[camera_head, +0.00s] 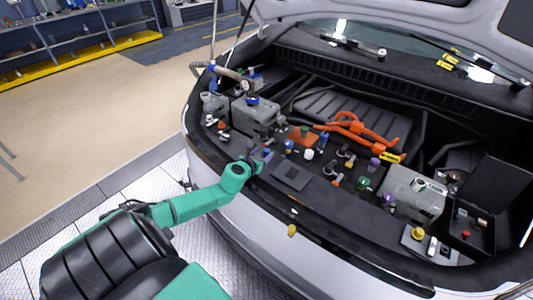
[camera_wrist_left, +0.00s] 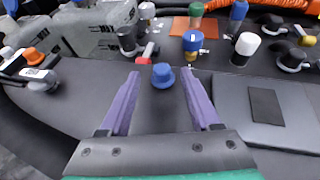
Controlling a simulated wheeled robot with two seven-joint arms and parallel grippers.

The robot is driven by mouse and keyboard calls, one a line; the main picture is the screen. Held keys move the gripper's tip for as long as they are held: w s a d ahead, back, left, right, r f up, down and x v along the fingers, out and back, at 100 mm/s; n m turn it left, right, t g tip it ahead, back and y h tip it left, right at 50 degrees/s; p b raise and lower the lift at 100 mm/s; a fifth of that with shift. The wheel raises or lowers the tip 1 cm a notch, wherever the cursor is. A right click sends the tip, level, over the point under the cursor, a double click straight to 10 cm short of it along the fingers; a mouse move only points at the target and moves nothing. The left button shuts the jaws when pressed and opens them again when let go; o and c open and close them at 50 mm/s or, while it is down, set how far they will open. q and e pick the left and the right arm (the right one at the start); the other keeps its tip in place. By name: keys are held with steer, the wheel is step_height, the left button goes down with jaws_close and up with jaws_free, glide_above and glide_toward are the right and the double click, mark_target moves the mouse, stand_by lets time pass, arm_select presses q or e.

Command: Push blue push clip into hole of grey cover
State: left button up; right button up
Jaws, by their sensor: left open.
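The blue push clip (camera_wrist_left: 163,76) shows in the left wrist view as a small blue cap on the dark grey surface. It lies between the tips of my left gripper's purple fingers (camera_wrist_left: 160,80), with a gap on each side. The gripper is open. In the head view my left gripper (camera_head: 259,164) is low over the front edge of the engine bay; the clip is too small to make out there. A flat grey cover (camera_wrist_left: 287,110) with a dark square lies to the right of the fingers, also in the head view (camera_head: 292,177). I cannot make out the hole.
Behind the clip stand several caps, including a blue one (camera_wrist_left: 193,41), a white one (camera_wrist_left: 246,45) and a green one (camera_wrist_left: 195,12). Grey tanks (camera_wrist_left: 95,25) stand at the back left. Orange cables (camera_head: 360,130) lie deeper in. The raised hood (camera_head: 400,10) is overhead.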

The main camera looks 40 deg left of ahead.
mark_target(265, 152)
arm_select(q)
steer(key=b+x, duration=0.1)
steer(key=x, duration=0.3)
steer(key=shift+d, duration=0.2)
steer(key=shift+s+r, duration=0.1)
steer(key=shift+r, duration=0.05)
steer(key=c, duration=0.9)
jaws_close()
arm_select(e)
steer(key=shift+s+d+f, duration=0.3)
steer(key=shift+s+f, duration=0.25)
steer(key=shift+s, duration=0.25)
